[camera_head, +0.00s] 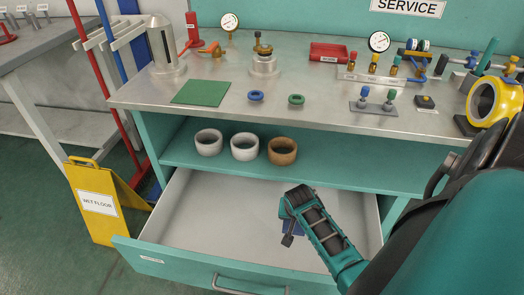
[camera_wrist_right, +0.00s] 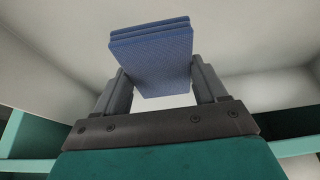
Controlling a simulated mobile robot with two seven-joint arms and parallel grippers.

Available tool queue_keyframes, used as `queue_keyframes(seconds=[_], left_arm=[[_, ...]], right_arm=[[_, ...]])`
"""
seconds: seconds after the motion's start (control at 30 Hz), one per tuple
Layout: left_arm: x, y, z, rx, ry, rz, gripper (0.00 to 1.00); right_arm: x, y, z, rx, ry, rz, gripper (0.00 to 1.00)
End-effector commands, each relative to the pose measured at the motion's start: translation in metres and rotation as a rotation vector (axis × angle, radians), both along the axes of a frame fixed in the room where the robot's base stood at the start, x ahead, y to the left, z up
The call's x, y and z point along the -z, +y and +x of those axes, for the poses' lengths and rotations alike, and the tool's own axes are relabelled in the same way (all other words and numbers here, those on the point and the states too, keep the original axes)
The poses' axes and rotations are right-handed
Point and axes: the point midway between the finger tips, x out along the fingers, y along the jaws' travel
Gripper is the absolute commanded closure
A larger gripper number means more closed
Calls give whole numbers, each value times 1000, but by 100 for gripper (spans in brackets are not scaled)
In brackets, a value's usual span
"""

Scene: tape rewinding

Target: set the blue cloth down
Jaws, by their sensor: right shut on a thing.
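The blue cloth (camera_wrist_right: 155,50) is folded in layers and sits between the two fingers of my right gripper (camera_wrist_right: 162,82) in the right wrist view. The gripper is shut on it. In the head view, my right gripper (camera_head: 288,238) points down over the open drawer (camera_head: 205,210), and only a small part of the cloth (camera_head: 286,226) shows beside it. My arm hides the rest. I cannot tell whether the cloth touches the drawer floor. My left gripper is not in view.
The drawer looks otherwise empty, with bare floor to the left. A green mat (camera_head: 201,92) lies on the bench top. A yellow wet-floor sign (camera_head: 98,205) stands left of the drawer.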

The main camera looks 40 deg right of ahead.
Motion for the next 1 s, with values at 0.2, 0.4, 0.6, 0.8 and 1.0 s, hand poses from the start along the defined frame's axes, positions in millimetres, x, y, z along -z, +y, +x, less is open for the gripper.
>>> queue_keyframes(seconds=[0.2, 0.4, 0.6, 0.8, 1.0], left_arm=[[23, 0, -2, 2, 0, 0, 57], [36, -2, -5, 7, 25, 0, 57], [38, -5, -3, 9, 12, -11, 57], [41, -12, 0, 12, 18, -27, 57], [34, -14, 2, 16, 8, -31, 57]], right_arm=[[42, 0, -1, 1, 2, 1, 58], [65, 0, 0, 0, -1, 1, 58], [85, 0, -1, 0, 1, 1, 58], [104, 0, 0, 1, -2, 0, 58], [102, 0, 0, 1, -2, 0, 58]])
